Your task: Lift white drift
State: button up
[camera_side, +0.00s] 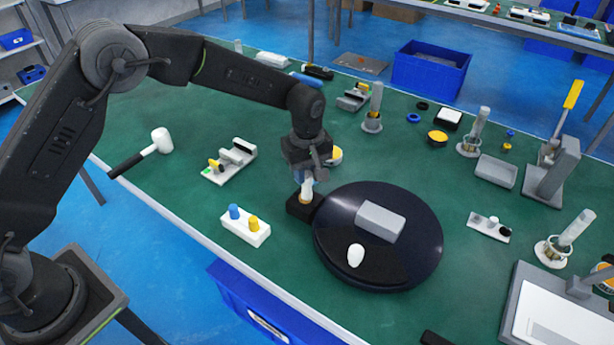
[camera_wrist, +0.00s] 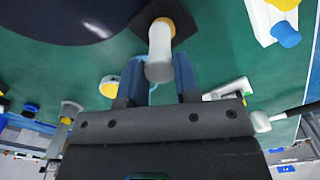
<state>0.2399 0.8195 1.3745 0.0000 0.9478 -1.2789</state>
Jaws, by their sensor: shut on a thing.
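The white drift (camera_side: 306,190) is a short white cylinder standing in a small black block (camera_side: 298,208) beside the round black plate. It also shows in the wrist view (camera_wrist: 160,45), with a yellow ring at its far end against the black block. My gripper (camera_side: 306,178) is above the block, pointing down, with its blue fingers on either side of the drift. In the wrist view my gripper (camera_wrist: 160,75) is shut on the drift's near end. The drift's lower end is hidden, so I cannot tell whether it sits in the block or just clear of it.
The round black plate (camera_side: 335,245) carries a grey block (camera_side: 380,221) and a white oval piece (camera_side: 355,255) close by. A white holder (camera_side: 246,232) with blue and yellow pegs is at front left. A white-headed mallet (camera_side: 161,140) lies farther left.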

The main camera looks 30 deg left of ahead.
aim_at(307, 174)
jog(key=shift+c, duration=1.3)
notch_tip(307, 174, up, 8)
jog(key=shift+r, duration=0.1)
